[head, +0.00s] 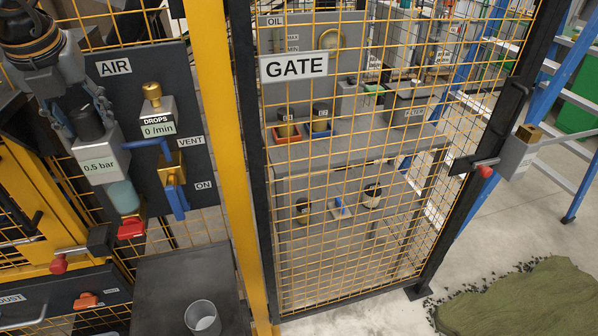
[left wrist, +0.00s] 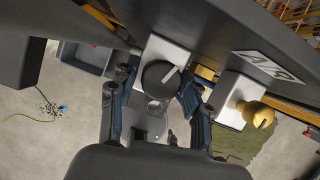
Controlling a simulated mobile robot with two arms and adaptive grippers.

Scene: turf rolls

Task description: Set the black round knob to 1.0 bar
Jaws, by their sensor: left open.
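The black round knob (head: 88,122) sits on top of a pale regulator block whose display (head: 99,166) reads 0.5 bar, on the dark AIR panel (head: 172,80). In the left wrist view the knob (left wrist: 158,80) has a white pointer line on its face. My left gripper (head: 84,112) comes down from above and is open, with its blue-grey fingers on either side of the knob. In the left wrist view the left gripper (left wrist: 157,84) shows gaps beside the knob; contact cannot be told. My right gripper is not in view.
A brass knob (head: 151,91) over a "0 /min" drops display stands just right of the regulator. A blue lever (head: 174,197) and a red part (head: 131,229) are below. A yellow post (head: 213,110) and the mesh gate (head: 340,200) stand to the right.

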